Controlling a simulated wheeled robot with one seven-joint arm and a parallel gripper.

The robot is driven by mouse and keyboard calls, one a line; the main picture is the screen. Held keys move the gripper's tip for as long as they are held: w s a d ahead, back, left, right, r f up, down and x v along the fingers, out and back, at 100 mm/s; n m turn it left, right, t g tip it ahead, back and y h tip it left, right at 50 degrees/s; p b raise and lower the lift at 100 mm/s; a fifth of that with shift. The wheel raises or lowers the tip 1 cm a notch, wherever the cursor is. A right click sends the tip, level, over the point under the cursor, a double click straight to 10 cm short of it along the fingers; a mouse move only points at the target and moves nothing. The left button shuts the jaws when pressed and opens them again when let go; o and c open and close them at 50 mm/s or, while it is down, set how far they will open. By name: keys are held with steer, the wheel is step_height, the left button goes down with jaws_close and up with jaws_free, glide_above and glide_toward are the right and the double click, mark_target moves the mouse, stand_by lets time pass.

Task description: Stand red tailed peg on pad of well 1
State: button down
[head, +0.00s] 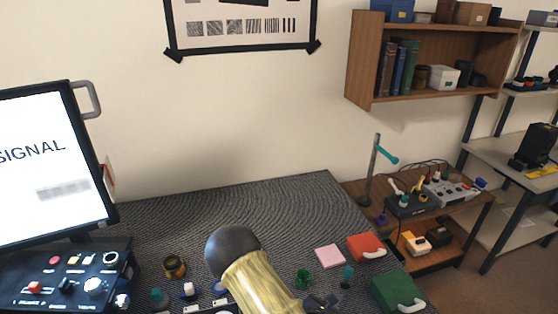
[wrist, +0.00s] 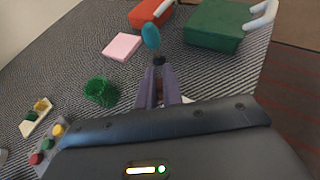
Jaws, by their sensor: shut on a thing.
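My gripper (wrist: 161,74) is in the lower middle of the wrist view, its two purple fingers close together. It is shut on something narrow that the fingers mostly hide. A small black piece (wrist: 158,61) shows right at the fingertips, with a teal rounded piece (wrist: 151,37) just beyond. I cannot tell whether these pieces are held or stand behind the fingertips. No red tail shows clearly, and I cannot make out well 1 or its pad.
A green cup (wrist: 100,92) stands left of my gripper. A pink block (wrist: 122,46), a red box (wrist: 152,13) and a green box (wrist: 217,24) with pale handles lie beyond. A control panel (head: 70,277) and monitor (head: 52,165) stand left. Open ribbed mat (wrist: 75,62) lies around the pink block.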

steer(key=shift+s+a+f+n+t+y, duration=0.2)
steer(key=shift+a+n+t+y, duration=0.2)
steer(key=shift+n+t+y, duration=0.3)
steer(key=shift+w+d+f+n+y, duration=0.35)
steer(key=shift+w+f+n+y, duration=0.25)
steer(key=shift+n+y, duration=0.2)
steer(key=shift+w+f+n+t+y, duration=0.25)
steer(key=shift+f+n+t+y, duration=0.25)
steer(key=shift+f+n+y, duration=0.5)
steer(key=shift+a+f+n+y, duration=0.15)
steer(key=shift+f+n+y, duration=0.35)
steer(key=shift+y, duration=0.2)
steer(key=shift+a+f+n+y, duration=0.15)
steer(key=shift+f+n+y, duration=0.2)
steer(key=shift+n+y, duration=0.3)
